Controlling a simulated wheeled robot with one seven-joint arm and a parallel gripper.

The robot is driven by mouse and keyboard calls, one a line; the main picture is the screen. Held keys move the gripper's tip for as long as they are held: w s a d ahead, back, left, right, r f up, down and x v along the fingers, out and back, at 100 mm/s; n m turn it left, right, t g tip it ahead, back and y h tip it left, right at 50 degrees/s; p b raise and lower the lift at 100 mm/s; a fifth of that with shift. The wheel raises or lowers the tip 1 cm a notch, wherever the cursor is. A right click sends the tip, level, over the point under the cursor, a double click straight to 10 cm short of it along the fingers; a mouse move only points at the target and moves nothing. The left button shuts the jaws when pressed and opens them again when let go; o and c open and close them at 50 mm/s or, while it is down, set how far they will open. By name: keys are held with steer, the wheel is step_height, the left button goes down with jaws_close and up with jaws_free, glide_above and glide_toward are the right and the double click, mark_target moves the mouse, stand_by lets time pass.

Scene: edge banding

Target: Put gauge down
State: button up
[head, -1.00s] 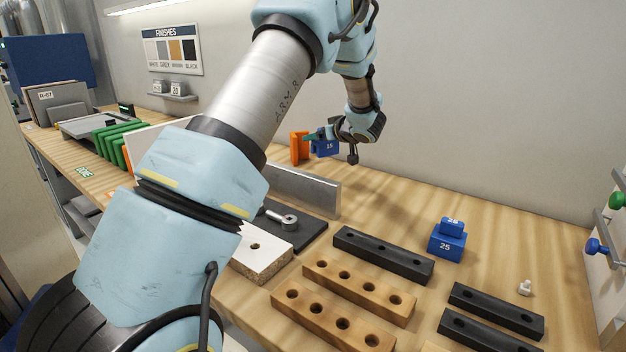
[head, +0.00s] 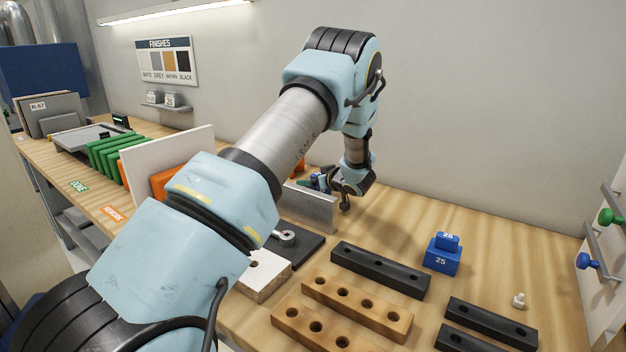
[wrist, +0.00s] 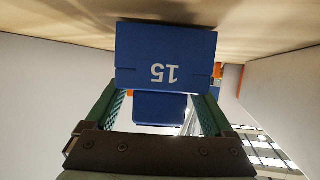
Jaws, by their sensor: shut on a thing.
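The gauge is a blue block marked 15 (wrist: 168,62), upside down in the wrist view. A narrower blue part (wrist: 160,108) of it sits between the fingers. My gripper (wrist: 158,105) is shut on this narrower part.
A grey metal plate (head: 305,207) stands in front of my gripper. A blue 25 gauge (head: 441,258) stands to the right, near black (head: 380,270) and wooden (head: 357,308) holed bars. An orange piece (head: 299,168) is behind the gripper. Bench between plate and 25 gauge is clear.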

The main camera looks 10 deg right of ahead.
steer(key=o, duration=1.2)
steer(key=shift+f, duration=0.1)
steer(key=shift+r, duration=0.25)
steer(key=b+v, duration=0.3)
steer(key=v, duration=0.7)
steer(key=shift+s+d, duration=0.15)
steer(key=shift+s, duration=0.1)
steer(key=shift+s+d+r, duration=0.2)
steer(key=shift+s+r, duration=0.1)
steer(key=shift+s, duration=0.35)
